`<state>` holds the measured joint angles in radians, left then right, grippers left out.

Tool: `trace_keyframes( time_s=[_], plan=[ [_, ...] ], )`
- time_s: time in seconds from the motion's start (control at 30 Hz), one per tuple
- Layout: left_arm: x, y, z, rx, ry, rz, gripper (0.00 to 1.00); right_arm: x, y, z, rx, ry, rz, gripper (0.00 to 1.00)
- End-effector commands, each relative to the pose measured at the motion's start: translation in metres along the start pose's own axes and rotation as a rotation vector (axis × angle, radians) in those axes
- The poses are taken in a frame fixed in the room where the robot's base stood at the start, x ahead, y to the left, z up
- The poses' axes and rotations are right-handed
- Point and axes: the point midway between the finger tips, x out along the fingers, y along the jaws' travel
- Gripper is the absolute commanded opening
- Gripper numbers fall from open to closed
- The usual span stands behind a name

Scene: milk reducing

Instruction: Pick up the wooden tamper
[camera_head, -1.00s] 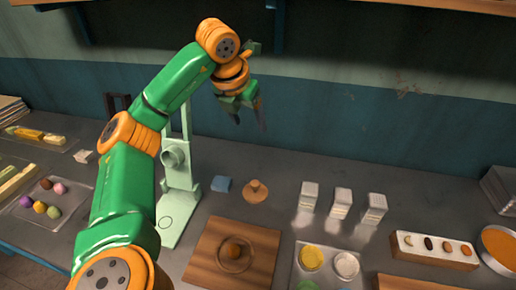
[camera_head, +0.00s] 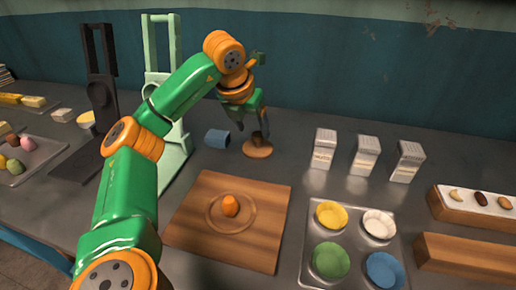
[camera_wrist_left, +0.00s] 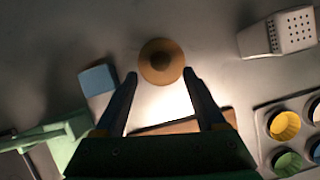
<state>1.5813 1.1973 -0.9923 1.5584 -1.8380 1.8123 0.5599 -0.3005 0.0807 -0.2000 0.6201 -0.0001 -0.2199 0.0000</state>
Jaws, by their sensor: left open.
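The wooden tamper (camera_head: 257,150) stands on the grey counter behind the wooden board, with its round disc base down and its knob up. My left gripper (camera_head: 256,126) is above it, fingers pointing down. In the left wrist view the tamper (camera_wrist_left: 161,62) appears as a round brown disc with a darker knob in its centre. The open fingertips of the left gripper (camera_wrist_left: 160,75) lie either side of its near edge in that view, with nothing held between them. I cannot tell whether the fingers touch the knob. My right gripper is not in view.
A blue block (camera_head: 217,138) lies left of the tamper. A wooden board (camera_head: 190,225) with an orange lump is in front. Several white cartons (camera_head: 324,150) stand to the right. A tray (camera_head: 352,225) holds coloured cups. A pale green stand (camera_head: 164,45) rises at left.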

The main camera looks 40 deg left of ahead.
Motion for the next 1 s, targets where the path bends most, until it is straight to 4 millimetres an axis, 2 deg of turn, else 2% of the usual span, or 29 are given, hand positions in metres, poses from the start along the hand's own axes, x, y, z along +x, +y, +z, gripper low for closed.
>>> trace_keyframes(
  time_s=[0.17, 0.3, 0.53, 0.8, 1.0],
  plan=[
    [0.029, -0.002, 0.009, -0.001, 0.005, 0.002, 0.73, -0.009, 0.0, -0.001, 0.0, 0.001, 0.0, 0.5],
    [0.052, -0.002, 0.009, -0.001, 0.002, 0.001, 0.73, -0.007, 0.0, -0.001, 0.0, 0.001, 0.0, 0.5],
    [0.055, -0.002, 0.009, -0.001, 0.0, 0.001, 0.73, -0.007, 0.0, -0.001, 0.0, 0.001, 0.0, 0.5],
    [0.055, -0.002, 0.009, -0.001, 0.0, 0.001, 0.0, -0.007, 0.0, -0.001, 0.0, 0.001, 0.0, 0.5],
    [0.054, -0.002, 0.009, -0.001, 0.0, 0.001, 0.0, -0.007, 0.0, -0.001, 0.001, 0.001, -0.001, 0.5]
  ],
)
